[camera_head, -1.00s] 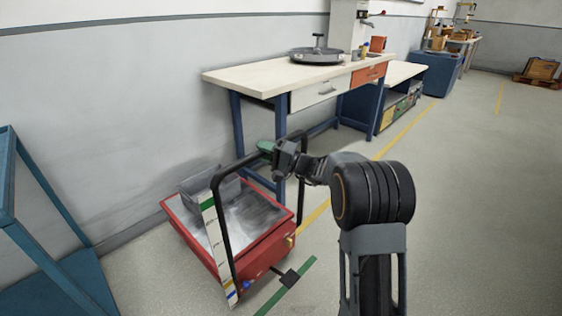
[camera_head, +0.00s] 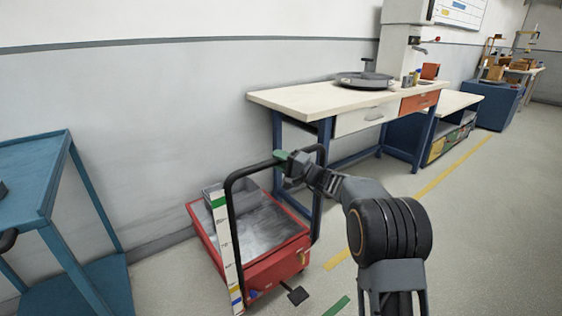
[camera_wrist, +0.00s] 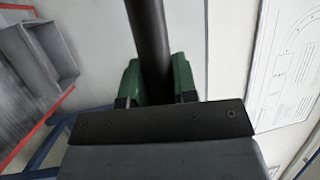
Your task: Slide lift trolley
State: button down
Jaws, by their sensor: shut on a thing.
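The red lift trolley (camera_head: 276,271) stands on the floor by the wall, with a grey metal top. Its black handle frame (camera_head: 231,222) rises on the near side, with a striped height scale (camera_head: 223,240) beside its left post. My gripper (camera_head: 282,157) is shut on the top bar of the handle. In the wrist view the green jaws (camera_wrist: 157,82) clasp the black bar (camera_wrist: 150,40) from both sides. A black pedal (camera_head: 298,295) sticks out low at the trolley's near side. A grey box (camera_wrist: 40,55) lies on the trolley top, partly hidden by the handle in the head view.
A workbench (camera_head: 290,97) with blue legs stands close behind and right of the trolley. A blue cart (camera_head: 50,190) stands to the left. Green (camera_head: 338,306) and yellow (camera_head: 445,175) floor lines run nearby. Open floor lies to the right.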

jog(key=shift+w+r, duration=0.1)
jog(key=shift+r, duration=0.05)
jog(key=c, duration=1.3)
grip_release()
jog(key=shift+a, duration=0.15)
jog(key=shift+o, duration=0.8)
jog(key=shift+w+a, duration=0.1)
jog(key=shift+w, duration=0.05)
jog(key=shift+o, duration=1.3)
jog(key=shift+d, duration=0.2)
jog(key=shift+d, duration=0.1)
jog(key=p+v, duration=0.2)
jog(key=v, duration=1.1)
jog(key=shift+s+d+f, duration=0.2)
jog(key=shift+s+f, duration=0.1)
jog(key=shift+s, duration=0.05)
